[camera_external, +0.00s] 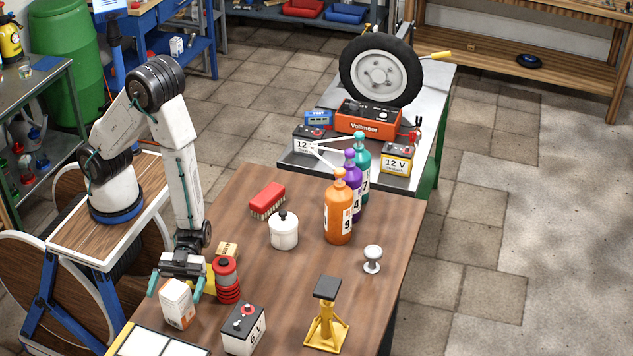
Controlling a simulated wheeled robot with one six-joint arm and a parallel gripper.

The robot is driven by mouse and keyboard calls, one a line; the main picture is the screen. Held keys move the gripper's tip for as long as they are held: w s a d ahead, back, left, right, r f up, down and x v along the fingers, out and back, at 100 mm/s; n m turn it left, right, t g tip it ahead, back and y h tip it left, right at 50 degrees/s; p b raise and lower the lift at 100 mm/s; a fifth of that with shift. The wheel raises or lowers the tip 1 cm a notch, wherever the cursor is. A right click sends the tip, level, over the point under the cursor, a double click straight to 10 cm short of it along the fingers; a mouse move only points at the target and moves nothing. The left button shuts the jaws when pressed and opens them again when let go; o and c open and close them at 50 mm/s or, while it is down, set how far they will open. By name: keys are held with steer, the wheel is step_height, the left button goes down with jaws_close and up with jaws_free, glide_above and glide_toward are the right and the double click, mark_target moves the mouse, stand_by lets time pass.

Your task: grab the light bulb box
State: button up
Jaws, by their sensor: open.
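A small white box with an orange patch, which looks like the light bulb box (177,308), stands on the brown wooden table at the lower left. My gripper (175,290) points down at the box with its two teal fingers spread wide. One finger shows on the left of the box's top and the other on its right. The fingers look apart from the box, but I cannot tell whether they are level with it or behind it. The gripper is open and holds nothing.
A 6 V battery (243,328) and a yellow jack stand (326,322) are further right. A white panelled tray (158,346) lies at the table's front left.

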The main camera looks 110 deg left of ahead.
steer(key=shift+w+d, duration=0.1)
steer(key=shift+d, duration=0.1)
steer(key=c, duration=1.3)
steer(key=shift+r, duration=0.1)
